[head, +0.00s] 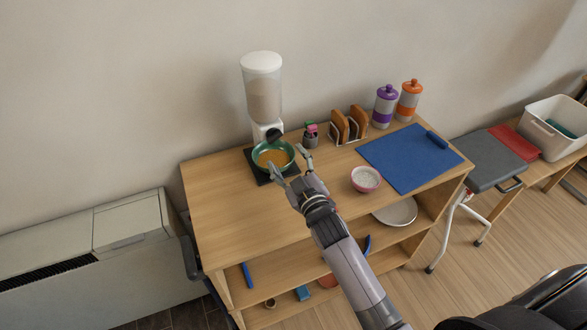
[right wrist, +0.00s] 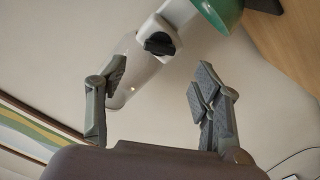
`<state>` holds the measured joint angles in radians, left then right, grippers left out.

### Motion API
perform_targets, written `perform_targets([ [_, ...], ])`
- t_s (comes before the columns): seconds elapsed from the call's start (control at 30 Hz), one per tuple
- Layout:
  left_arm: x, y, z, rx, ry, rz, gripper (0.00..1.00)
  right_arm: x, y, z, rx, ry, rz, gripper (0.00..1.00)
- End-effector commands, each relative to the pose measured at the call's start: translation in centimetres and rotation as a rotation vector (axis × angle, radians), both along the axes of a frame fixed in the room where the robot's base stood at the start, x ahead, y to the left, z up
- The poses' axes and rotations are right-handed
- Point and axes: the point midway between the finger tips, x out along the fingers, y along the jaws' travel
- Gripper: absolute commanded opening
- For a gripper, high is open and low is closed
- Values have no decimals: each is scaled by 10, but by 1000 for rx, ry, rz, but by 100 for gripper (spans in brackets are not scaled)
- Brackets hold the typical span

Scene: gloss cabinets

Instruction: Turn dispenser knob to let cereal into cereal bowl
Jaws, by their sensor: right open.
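The white cereal dispenser (head: 262,90) stands at the back left of the wooden table, with a clear hopper holding cereal. Its black knob (head: 273,135) is at the front, low on the body; the knob (right wrist: 160,43) also shows in the right wrist view, ahead of the fingers. The green cereal bowl (head: 273,155) sits under the dispenser on a dark mat, with orange-brown content. It shows partly in the right wrist view (right wrist: 216,14). My right gripper (head: 288,162) is open and empty, in front of the bowl and apart from the knob. My left gripper is out of view.
A pink bowl with white content (head: 366,179) and a blue mat (head: 410,158) lie to the right. A small cup (head: 310,138), a toast rack (head: 348,126) and two bottles (head: 385,106) stand at the back. The table's left front is clear.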

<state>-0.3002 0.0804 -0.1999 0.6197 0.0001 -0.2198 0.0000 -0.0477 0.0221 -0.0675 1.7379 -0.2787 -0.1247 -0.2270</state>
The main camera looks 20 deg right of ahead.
Motion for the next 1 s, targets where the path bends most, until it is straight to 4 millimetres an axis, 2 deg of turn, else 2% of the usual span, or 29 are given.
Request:
perform_targets([
  [0.1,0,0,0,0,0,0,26,-20,-1,-1,-1,1,0,60],
  [0.23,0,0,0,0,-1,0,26,-32,-1,-1,-1,1,0,60],
  [0.83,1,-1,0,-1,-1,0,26,-37,-2,-1,1,4,-1,60],
  [1.0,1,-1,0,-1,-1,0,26,-54,-8,-19,41,123,-30,60],
])
